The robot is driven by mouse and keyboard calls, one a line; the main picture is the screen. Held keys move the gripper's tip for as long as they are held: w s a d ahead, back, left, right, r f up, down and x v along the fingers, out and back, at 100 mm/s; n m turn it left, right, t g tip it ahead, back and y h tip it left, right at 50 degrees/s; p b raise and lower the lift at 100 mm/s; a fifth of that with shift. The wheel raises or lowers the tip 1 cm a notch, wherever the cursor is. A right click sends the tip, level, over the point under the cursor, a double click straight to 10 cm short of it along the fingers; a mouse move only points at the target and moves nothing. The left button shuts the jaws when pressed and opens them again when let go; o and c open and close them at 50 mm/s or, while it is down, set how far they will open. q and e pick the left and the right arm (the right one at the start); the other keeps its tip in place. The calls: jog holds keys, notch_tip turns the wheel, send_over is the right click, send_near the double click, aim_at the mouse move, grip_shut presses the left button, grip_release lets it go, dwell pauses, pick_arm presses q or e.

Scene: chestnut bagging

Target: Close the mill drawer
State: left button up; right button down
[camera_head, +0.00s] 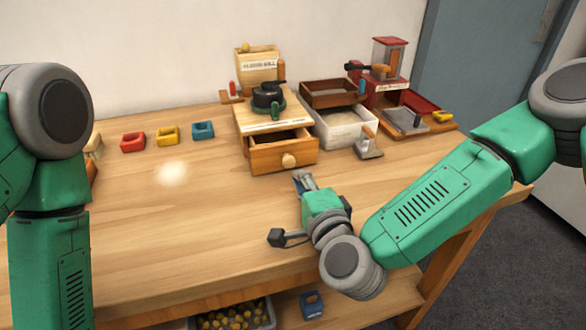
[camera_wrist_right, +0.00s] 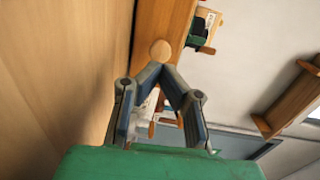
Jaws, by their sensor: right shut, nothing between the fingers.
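The mill (camera_head: 268,100) is a light wooden box with a dark bowl and a green part on top, standing at the back of the table. Its wooden drawer (camera_head: 265,161) is pulled out toward me, with the dark inside showing above the front. The drawer has a round pale knob (camera_head: 289,160), also seen in the right wrist view (camera_wrist_right: 161,50). My right gripper (camera_head: 299,174) is shut and empty, pointing at the drawer front just below the knob; its fingertips (camera_wrist_right: 155,66) meet close to the knob. I cannot tell whether they touch. My left gripper is out of view.
Red (camera_head: 132,142), yellow (camera_head: 167,136) and blue (camera_head: 203,130) small trays stand left of the mill. A white bin (camera_head: 340,139) and a red machine (camera_head: 384,92) stand to its right. The table front (camera_head: 170,230) is clear.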

aim_at(288, 152)
jog(key=x, duration=0.3)
jog(key=shift+w, duration=0.1)
jog(key=shift+w+a, duration=0.2)
jog(key=shift+w, duration=0.05)
jog(key=b+x, duration=0.1)
jog(key=x, duration=0.5)
jog(key=shift+w+d+b, duration=0.1)
jog(key=shift+w+b, duration=0.25)
jog(key=shift+b, duration=0.05)
jog(key=shift+w+r, duration=0.15)
jog(key=shift+w, duration=0.1)
jog(key=shift+r, duration=0.15)
jog(key=shift+w, duration=0.1)
